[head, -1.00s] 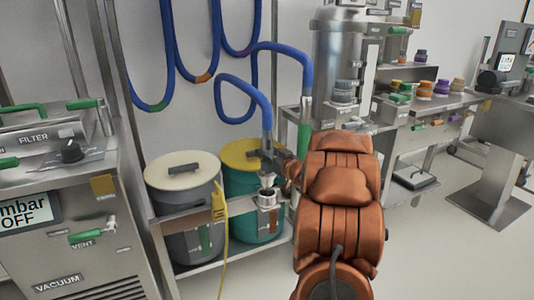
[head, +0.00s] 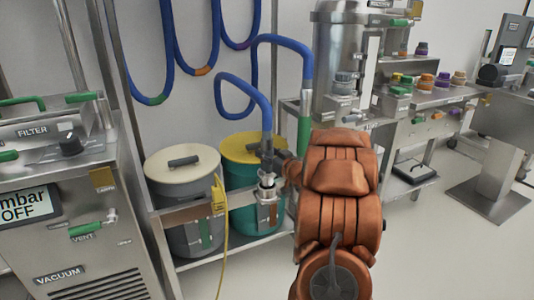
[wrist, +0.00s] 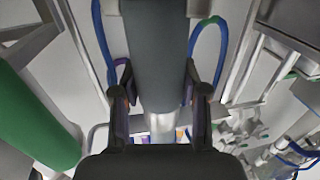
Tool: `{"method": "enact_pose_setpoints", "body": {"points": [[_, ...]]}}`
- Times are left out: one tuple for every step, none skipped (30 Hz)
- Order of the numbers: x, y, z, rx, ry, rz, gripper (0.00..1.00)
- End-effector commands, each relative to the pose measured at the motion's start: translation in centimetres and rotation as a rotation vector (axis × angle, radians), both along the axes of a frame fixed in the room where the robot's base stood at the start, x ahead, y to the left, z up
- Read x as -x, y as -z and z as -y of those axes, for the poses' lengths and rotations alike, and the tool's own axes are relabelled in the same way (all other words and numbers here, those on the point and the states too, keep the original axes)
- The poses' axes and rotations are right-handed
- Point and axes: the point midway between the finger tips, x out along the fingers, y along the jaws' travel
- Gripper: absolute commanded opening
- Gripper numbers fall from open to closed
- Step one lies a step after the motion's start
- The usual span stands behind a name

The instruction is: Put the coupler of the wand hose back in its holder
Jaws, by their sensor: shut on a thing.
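My gripper (head: 271,160) is shut on the coupler of the wand hose, around its dark grey upper part (wrist: 156,60). The bright metal lower end of the coupler (head: 267,179) points down, roughly upright. It is at the mouth of the metal holder (head: 268,196) on the front rail of the drum rack. I cannot tell how deep it sits. The blue wand hose (head: 266,115) rises from the coupler and loops up. In the wrist view the two fingers (wrist: 160,95) flank the coupler, and the holder is largely hidden.
A drum with a cream lid (head: 182,162) and a teal drum with a yellow lid (head: 245,145) stand behind the rail. A yellow cable (head: 222,235) hangs left of the holder. The vacuum cabinet (head: 85,245) is at left. Open floor lies at right.

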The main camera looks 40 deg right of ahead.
Motion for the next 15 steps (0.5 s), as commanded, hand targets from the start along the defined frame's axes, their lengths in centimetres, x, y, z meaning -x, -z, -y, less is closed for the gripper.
{"method": "enact_pose_setpoints", "body": {"points": [[0.0,-0.1,0.0,0.0,0.0,0.002,0.0],[0.0,0.0,0.0,0.0,0.0,0.002,0.0],[0.0,0.0,0.0,0.0,0.0,0.001,0.0],[0.0,0.1,0.0,0.0,0.0,0.002,0.0],[0.0,0.1,0.0,0.0,0.0,0.001,0.0],[0.0,0.3,0.0,0.0,0.0,0.001,0.0],[0.0,0.4,0.0,0.0,0.0,0.001,0.0],[0.0,0.5,0.0,0.0,0.0,0.001,0.0],[0.0,0.6,0.0,-0.001,0.0,0.001,0.0],[0.0,0.8,0.0,-0.001,0.0,0.001,0.0],[0.0,0.9,0.0,0.0,0.0,0.001,0.0],[0.0,1.1,0.0,0.0,0.001,0.001,0.0],[0.0,1.2,0.0,0.0,0.001,0.001,0.0],[0.0,1.3,0.0,0.0,0.001,0.001,0.0],[0.0,1.4,0.0,0.0,0.001,0.001,0.0]]}}
